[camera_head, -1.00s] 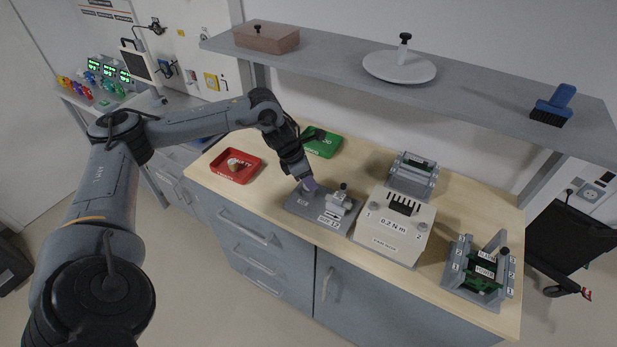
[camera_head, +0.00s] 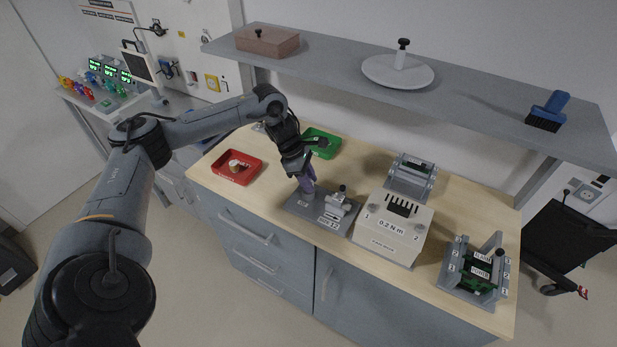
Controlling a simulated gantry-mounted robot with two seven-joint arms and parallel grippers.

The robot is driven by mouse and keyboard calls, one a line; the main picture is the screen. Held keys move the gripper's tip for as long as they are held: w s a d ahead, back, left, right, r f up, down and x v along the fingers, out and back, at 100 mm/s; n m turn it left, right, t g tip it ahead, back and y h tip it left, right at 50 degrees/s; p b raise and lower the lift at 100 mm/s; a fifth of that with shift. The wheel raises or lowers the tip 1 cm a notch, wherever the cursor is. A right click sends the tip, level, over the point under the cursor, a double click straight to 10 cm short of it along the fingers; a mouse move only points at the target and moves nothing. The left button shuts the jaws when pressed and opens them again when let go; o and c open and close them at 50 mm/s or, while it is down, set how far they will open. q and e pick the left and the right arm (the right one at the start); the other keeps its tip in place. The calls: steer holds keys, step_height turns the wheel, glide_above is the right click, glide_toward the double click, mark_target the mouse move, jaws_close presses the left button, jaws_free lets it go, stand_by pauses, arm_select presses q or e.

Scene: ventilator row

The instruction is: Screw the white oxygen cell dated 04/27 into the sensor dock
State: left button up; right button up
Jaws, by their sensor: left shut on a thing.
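My left gripper (camera_head: 306,188) reaches down over the left part of a grey plate (camera_head: 297,205) on the bench. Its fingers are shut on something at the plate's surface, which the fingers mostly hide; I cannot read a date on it. A light metal fixture (camera_head: 336,205) stands on the right part of the same plate, close to the gripper. I cannot tell for certain which part is the sensor dock. My right gripper is not in view.
A red tray (camera_head: 257,177) with small items and a green tray (camera_head: 332,147) lie behind and left. A beige block marked 0.2 N m (camera_head: 378,245) stands right of the plate. Grey fixtures (camera_head: 424,183) (camera_head: 455,270) stand further right. A shelf (camera_head: 470,98) overhangs the back.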

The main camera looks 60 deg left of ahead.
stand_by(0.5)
arm_select(q)
steer(key=shift+w+r+m+p, duration=0.1)
steer(key=shift+r+m+p, duration=0.05)
steer(key=shift+m+p, duration=0.45)
steer(key=shift+m+g+h, duration=0.4)
steer(key=shift+m+g, duration=0.1)
steer(key=shift+m, duration=0.6)
steer(key=shift+m+g+p, duration=0.3)
steer(key=shift+m+p, duration=0.4)
steer(key=shift+m, duration=0.6)
steer(key=shift+f, duration=0.2)
